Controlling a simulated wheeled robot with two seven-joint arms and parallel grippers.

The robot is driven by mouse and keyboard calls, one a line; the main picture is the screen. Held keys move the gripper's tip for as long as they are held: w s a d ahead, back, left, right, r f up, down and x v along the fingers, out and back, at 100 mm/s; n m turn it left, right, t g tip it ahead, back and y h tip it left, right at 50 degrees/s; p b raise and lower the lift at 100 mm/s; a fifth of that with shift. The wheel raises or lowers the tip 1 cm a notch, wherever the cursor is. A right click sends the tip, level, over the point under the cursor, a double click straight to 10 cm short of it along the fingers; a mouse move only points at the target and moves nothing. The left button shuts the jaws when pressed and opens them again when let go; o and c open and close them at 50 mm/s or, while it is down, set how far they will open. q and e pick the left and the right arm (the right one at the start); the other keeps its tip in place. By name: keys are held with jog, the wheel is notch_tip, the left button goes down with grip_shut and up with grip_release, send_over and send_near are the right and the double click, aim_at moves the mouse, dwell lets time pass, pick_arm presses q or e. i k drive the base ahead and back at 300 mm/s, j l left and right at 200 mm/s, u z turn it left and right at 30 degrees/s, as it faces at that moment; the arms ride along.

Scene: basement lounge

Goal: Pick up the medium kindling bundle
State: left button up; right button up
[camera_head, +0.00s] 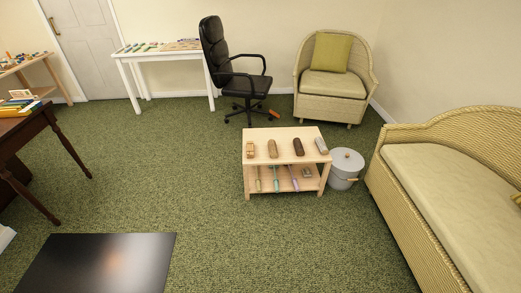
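A low light-wood table (285,132) with a lower shelf stands right of the middle. Several short bundle-like pieces lie in a row on its top: a light tan one (250,149) at the left, a brown one (272,148), a dark brown one (298,147) and a grey one (321,145) at the right. They are too small for me to tell which is the medium kindling bundle. Neither of my grippers shows in the head view.
Several slim-handled items lie on the lower shelf. A grey lidded bin (346,164) stands right of the table, near a wicker sofa (410,205). An office chair (236,75) and wicker armchair (331,84) stand behind. A black flat surface (95,262) fills the lower left. Green carpet before the table is clear.

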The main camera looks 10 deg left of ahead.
aim_at(250, 145)
jog(key=i+j+z, duration=0.45)
jog(key=i+j, duration=0.55)
